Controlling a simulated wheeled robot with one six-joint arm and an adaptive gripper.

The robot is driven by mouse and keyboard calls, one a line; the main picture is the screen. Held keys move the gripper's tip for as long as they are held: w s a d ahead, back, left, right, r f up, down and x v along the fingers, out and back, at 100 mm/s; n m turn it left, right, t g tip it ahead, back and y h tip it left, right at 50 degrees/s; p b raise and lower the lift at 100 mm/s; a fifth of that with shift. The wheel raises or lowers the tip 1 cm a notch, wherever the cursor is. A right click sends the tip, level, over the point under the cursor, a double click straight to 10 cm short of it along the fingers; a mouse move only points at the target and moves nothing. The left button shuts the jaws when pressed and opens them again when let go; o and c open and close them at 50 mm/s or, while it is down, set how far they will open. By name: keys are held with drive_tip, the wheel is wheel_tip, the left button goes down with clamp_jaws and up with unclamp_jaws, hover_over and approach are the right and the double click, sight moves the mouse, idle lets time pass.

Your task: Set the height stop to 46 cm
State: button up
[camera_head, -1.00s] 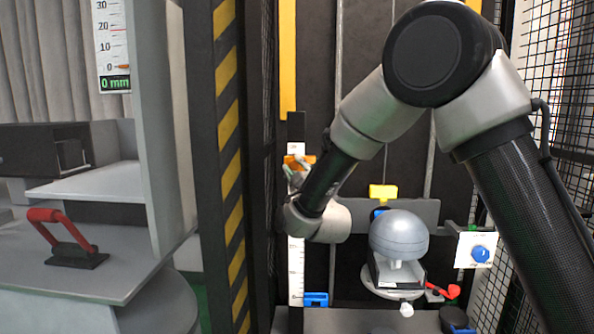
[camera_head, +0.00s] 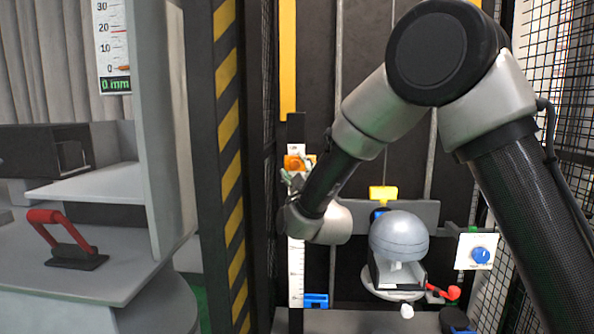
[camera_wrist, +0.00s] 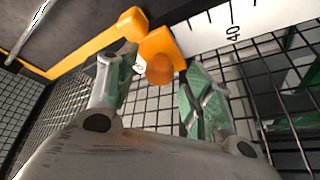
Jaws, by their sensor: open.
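The height stop is an orange slider (camera_head: 296,163) on a white upright scale (camera_head: 296,275). In the wrist view its orange block (camera_wrist: 160,45) and round knob (camera_wrist: 160,69) lie beside the white scale (camera_wrist: 265,20), left of the mark "40". The exact reading cannot be told. My gripper (camera_wrist: 163,75) is open, its green-padded fingers on either side of the knob; whether they touch it is unclear. In the head view my gripper (camera_head: 292,181) is small and partly hidden by my wrist, just below the slider.
A grey dome (camera_head: 398,236) stands on a platform right of the scale. Nearby are a yellow block (camera_head: 383,193), a red lever (camera_head: 447,292) and a blue knob (camera_head: 480,255). A striped post (camera_head: 228,150) stands left; mesh (camera_head: 565,100) bounds the right.

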drive_tip(key=v, duration=1.1)
drive_tip(key=shift+s, duration=0.25)
wheel_tip(320, 180, down, 9)
drive_tip(key=a+m+g, duration=0.1)
drive_tip(key=a+g, duration=0.1)
drive_tip(key=g, duration=0.3)
drive_tip(key=s+d+f+m+g+h, duration=0.1)
drive_tip(key=s+d+f+m+g, duration=0.1)
drive_tip(key=s+f+g, duration=0.6)
drive_tip(key=s+d+r+m+g+h, duration=0.1)
drive_tip(key=s+d+r+m+h, duration=0.1)
drive_tip(key=s+d, duration=0.5)
drive_tip(key=s+d+r+m+h, duration=0.2)
drive_tip(key=s+d+r+m, duration=0.2)
drive_tip(key=d, duration=1.3)
drive_tip(key=s+d+r+m+g+h, duration=0.1)
drive_tip(key=s+d+r+m+h, duration=0.1)
drive_tip(key=s+d+r+m, duration=0.2)
drive_tip(key=s+d+r, duration=0.3)
drive_tip(key=s+d, duration=0.3)
drive_tip(key=d, duration=0.2)
drive_tip(key=shift+r+g, duration=0.3)
